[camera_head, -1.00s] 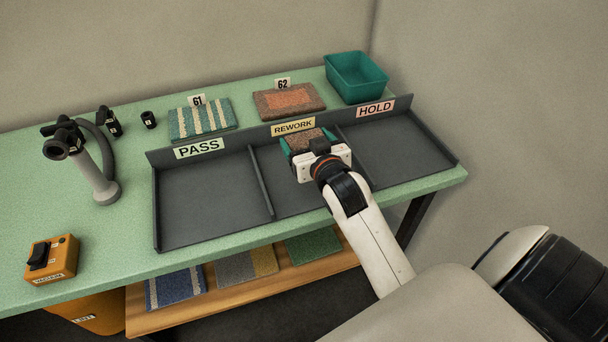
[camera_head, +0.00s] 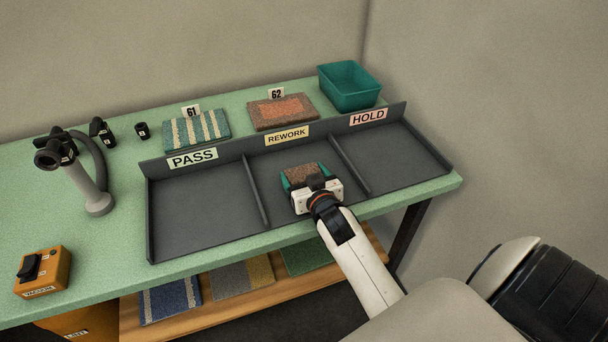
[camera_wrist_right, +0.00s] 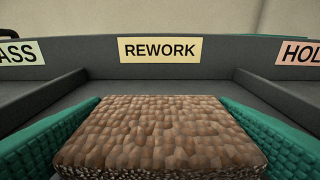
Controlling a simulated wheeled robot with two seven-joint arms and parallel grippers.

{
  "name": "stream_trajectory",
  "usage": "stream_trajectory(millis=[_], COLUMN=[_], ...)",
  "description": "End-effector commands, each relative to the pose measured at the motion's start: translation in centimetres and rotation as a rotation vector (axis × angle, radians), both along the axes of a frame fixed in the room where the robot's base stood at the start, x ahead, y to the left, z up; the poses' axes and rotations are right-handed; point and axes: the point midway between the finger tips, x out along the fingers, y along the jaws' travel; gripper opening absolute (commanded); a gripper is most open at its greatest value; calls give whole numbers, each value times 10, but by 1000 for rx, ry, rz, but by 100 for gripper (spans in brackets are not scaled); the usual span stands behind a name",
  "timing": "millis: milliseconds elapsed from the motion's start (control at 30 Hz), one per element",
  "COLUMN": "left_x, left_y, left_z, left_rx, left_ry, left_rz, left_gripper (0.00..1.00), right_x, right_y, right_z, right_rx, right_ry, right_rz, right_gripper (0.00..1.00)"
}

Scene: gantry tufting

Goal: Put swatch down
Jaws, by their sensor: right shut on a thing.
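A brown tufted swatch (camera_head: 303,173) is held at the middle REWORK compartment of the dark grey tray (camera_head: 283,161). My right gripper (camera_head: 305,177) is shut on it, with green finger pads on its left and right sides. In the right wrist view the swatch (camera_wrist_right: 160,135) fills the lower middle between the pads, facing the REWORK label (camera_wrist_right: 160,50). I cannot tell whether its underside touches the tray floor. My left gripper is not in view.
The PASS (camera_head: 192,158) and HOLD (camera_head: 368,117) compartments are empty. Behind the tray stand swatch 61 (camera_head: 196,130), swatch 62 (camera_head: 283,111) and a teal bin (camera_head: 350,86). A grey handheld tool (camera_head: 95,195) and an orange switch box (camera_head: 43,271) are at left. Low dividers flank REWORK.

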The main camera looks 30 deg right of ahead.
Motion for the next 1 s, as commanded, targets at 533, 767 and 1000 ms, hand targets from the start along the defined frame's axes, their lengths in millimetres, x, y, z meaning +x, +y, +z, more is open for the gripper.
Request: stream_trajectory(millis=[533, 767, 1000], left_x=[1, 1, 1], left_y=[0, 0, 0], left_z=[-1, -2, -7], left_rx=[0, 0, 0], left_ry=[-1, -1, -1], left_rz=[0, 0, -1], left_gripper=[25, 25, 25], right_x=[0, -22, -72], right_y=[0, 5, 17], right_z=[-1, 3, 13], right_rx=[0, 1, 1], right_ry=[0, 2, 2], right_rz=[0, 1, 0], right_gripper=[100, 100, 100])
